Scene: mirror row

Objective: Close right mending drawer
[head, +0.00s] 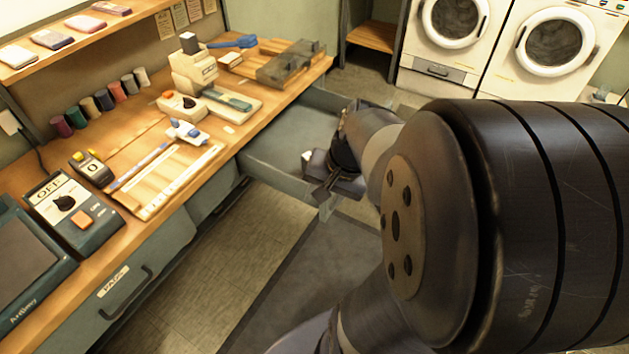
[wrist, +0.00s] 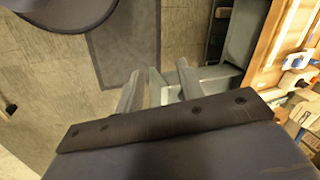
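The right mending drawer (head: 275,172) is grey-green and stands pulled out from under the wooden workbench (head: 232,128). Its inside looks empty where I can see it. My gripper (head: 325,192) is at the drawer's outer front end, and my arm hides much of the drawer front and its handle. In the wrist view, my gripper's two fingers (wrist: 159,72) are apart. A pale grey-green end of the drawer (wrist: 160,90) shows between them. I cannot tell whether either finger touches it.
A left drawer with a dark handle (head: 125,290) is shut under the bench. Tools, thread spools and a switch box (head: 75,212) lie on the bench top. White washing machines (head: 545,50) stand at the back. A dark floor mat (head: 320,275) lies in front of the drawer.

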